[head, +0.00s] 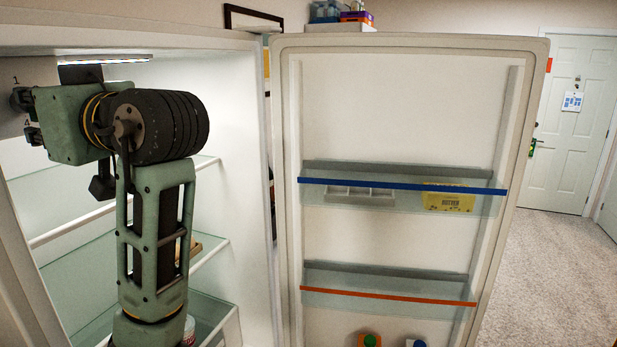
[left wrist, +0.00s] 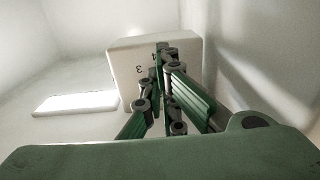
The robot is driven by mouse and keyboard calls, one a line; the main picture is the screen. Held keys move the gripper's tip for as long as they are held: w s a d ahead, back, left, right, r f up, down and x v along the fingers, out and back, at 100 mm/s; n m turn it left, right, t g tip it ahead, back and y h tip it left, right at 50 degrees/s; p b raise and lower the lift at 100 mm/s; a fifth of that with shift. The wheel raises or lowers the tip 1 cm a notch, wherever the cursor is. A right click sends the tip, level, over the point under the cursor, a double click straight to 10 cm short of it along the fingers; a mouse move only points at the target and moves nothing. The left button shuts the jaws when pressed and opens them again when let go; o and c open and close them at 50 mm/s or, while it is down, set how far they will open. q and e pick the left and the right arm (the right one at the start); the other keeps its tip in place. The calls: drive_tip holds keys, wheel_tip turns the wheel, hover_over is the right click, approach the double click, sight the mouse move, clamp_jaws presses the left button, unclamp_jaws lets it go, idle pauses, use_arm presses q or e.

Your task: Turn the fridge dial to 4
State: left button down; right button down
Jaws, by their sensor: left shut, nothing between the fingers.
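The fridge's dial box is a pale block with printed numerals, at the upper left edge of the head view (head: 9,77), where a 1 and a 4 show. It also shows in the left wrist view (left wrist: 128,62), with a 3 and part of a 4 visible. My left gripper (head: 20,103) is shut and empty, with its fingertips at the face of this box; it also shows in the left wrist view (left wrist: 163,60). The fingers hide the dial knob, so I cannot tell its setting or whether they touch it. My right gripper is not in view.
The open fridge door (head: 400,110) stands to the right, with a butter pack (head: 448,198) in its upper bin. Glass shelves (head: 85,270) lie below and behind my left arm. A bright lamp strip (head: 105,59) runs along the fridge ceiling.

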use_arm(q)
drive_tip(key=shift+s+a+f, duration=0.1)
drive_tip(key=shift+a+f, duration=0.1)
drive_tip(key=shift+f, duration=0.1)
drive_tip(key=shift+s+d+f, duration=0.1)
drive_tip(key=shift+s+d, duration=0.1)
drive_tip(key=shift+d, duration=0.1)
drive_tip(key=shift+b+v, duration=0.65)
drive_tip(key=shift+v, duration=1.65)
